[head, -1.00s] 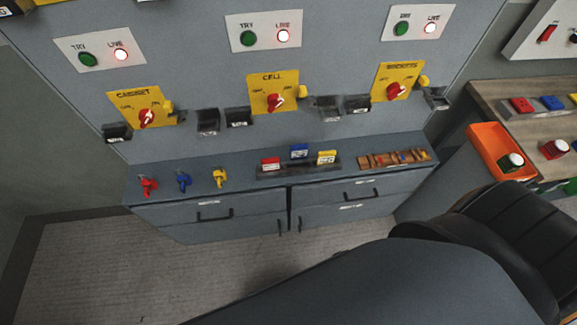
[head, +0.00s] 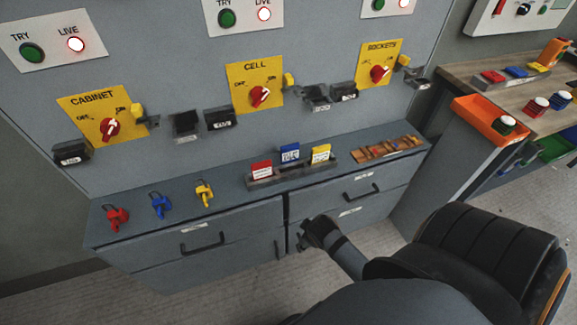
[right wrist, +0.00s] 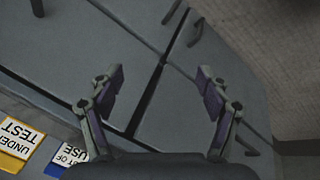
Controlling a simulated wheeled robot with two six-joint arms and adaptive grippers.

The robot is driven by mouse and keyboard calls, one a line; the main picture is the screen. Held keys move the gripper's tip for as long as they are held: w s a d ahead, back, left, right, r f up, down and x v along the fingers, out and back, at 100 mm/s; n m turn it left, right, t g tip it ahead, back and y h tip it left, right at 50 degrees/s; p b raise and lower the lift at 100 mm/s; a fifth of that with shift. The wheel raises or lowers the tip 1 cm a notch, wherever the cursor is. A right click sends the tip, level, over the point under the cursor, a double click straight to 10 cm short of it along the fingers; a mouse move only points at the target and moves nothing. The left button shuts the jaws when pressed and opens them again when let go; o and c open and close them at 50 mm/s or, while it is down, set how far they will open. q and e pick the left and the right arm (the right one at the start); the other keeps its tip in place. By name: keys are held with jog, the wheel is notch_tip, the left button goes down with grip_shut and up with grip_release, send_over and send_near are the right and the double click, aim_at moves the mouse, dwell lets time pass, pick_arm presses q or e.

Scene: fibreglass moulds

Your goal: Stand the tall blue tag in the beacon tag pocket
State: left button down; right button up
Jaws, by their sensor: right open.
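The tall blue tag (head: 289,153) stands upright between a red tag (head: 262,170) and a yellow tag (head: 320,154) in a dark rack (head: 292,170) on the cabinet top. In the right wrist view, the blue tag (right wrist: 68,156) shows at lower left, partly hidden by my gripper. My right gripper (head: 308,236) is open and empty in front of the cabinet, below the rack; its spread fingers (right wrist: 160,80) show in the right wrist view. Several dark pockets, such as one with a white label (head: 220,118), are on the wall; I cannot tell which is the beacon one. My left gripper is out of view.
Red, blue and yellow padlocks (head: 160,205) lie on the left of the cabinet top. A brown tray (head: 386,150) is on its right. Yellow switch plates (head: 255,86) are on the wall.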

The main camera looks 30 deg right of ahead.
jog(key=w+d+r+n+t+h+b, duration=0.25)
jog(key=w+d+r+n+t, duration=0.25)
jog(key=w+r+n, duration=0.5)
jog(key=n+t+y, duration=0.1)
jog(key=n+t, duration=0.5)
jog(key=n, duration=1.3)
send_near(291, 147)
jog(key=x, duration=1.1)
jog(key=shift+a+b, duration=0.1)
jog(key=shift+b, duration=0.2)
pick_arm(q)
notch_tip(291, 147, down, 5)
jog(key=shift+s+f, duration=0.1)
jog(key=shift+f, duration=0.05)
pick_arm(e)
jog(key=shift+s+r, duration=0.1)
jog(key=shift+c, duration=0.2)
jog(key=c, duration=0.8)
